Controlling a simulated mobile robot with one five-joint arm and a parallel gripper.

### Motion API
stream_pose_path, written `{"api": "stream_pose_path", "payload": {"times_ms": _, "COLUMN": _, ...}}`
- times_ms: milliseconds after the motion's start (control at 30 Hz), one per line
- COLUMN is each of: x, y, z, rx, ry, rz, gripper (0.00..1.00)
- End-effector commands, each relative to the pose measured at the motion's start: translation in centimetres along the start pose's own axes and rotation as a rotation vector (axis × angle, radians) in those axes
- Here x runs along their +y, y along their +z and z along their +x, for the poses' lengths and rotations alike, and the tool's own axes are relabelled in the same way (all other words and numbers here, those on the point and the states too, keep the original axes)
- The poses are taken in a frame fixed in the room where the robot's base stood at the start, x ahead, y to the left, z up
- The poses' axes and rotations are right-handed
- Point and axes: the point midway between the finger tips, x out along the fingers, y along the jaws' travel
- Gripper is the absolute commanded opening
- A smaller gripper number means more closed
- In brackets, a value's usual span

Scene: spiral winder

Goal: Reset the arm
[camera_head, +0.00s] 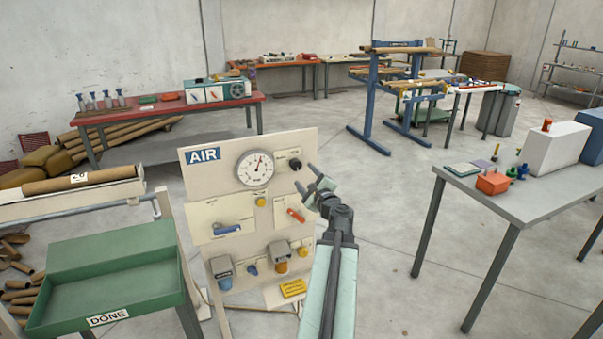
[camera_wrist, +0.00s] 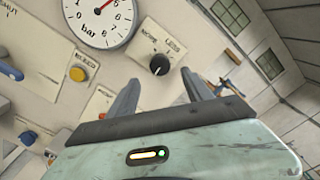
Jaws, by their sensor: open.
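My gripper (camera_head: 316,180) is in front of the upper right part of the AIR panel (camera_head: 200,205) in the head view. In the wrist view its two fingers (camera_wrist: 160,90) are spread apart with nothing between them. Beyond them is a black knob (camera_wrist: 159,64) on the panel, with a plate marked MORE and LESS. The knob also shows in the head view (camera_head: 296,164), just left of the fingers. I cannot tell exactly how far the fingertips are from it. A round bar gauge (camera_wrist: 100,12) with a red needle sits beside the knob.
The panel carries a blue lever (camera_head: 227,229), a red lever (camera_head: 296,215) and a yellow button (camera_head: 261,201). A green DONE tray (camera_head: 108,318) stands at left. A grey table (camera_head: 520,205) stands at right. Floor between the panel and that table is clear.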

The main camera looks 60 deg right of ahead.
Motion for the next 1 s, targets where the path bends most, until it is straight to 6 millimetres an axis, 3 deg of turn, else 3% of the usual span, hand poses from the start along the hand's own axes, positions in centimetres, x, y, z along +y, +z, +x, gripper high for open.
{"api": "stream_pose_path", "payload": {"times_ms": 467, "x": 0.1, "y": 0.1, "z": -0.2, "rx": -0.001, "ry": 0.002, "rz": -0.002, "gripper": 0.59}}
{"api": "stream_pose_path", "payload": {"times_ms": 567, "x": 1.7, "y": 1.5, "z": 0.5, "rx": -0.024, "ry": 0.039, "rz": -0.036, "gripper": 0.59}}
{"api": "stream_pose_path", "payload": {"times_ms": 667, "x": 6.3, "y": 5.3, "z": 1.9, "rx": -0.093, "ry": 0.146, "rz": -0.14, "gripper": 0.59}}
{"api": "stream_pose_path", "payload": {"times_ms": 800, "x": 16.2, "y": 12.8, "z": 2.8, "rx": -0.247, "ry": 0.36, "rz": -0.365, "gripper": 0.59}}
{"api": "stream_pose_path", "payload": {"times_ms": 900, "x": 23.6, "y": 17.8, "z": 2.0, "rx": -0.375, "ry": 0.517, "rz": -0.541, "gripper": 0.59}}
{"api": "stream_pose_path", "payload": {"times_ms": 1000, "x": 31.1, "y": 22.2, "z": -0.2, "rx": -0.518, "ry": 0.673, "rz": -0.729, "gripper": 0.59}}
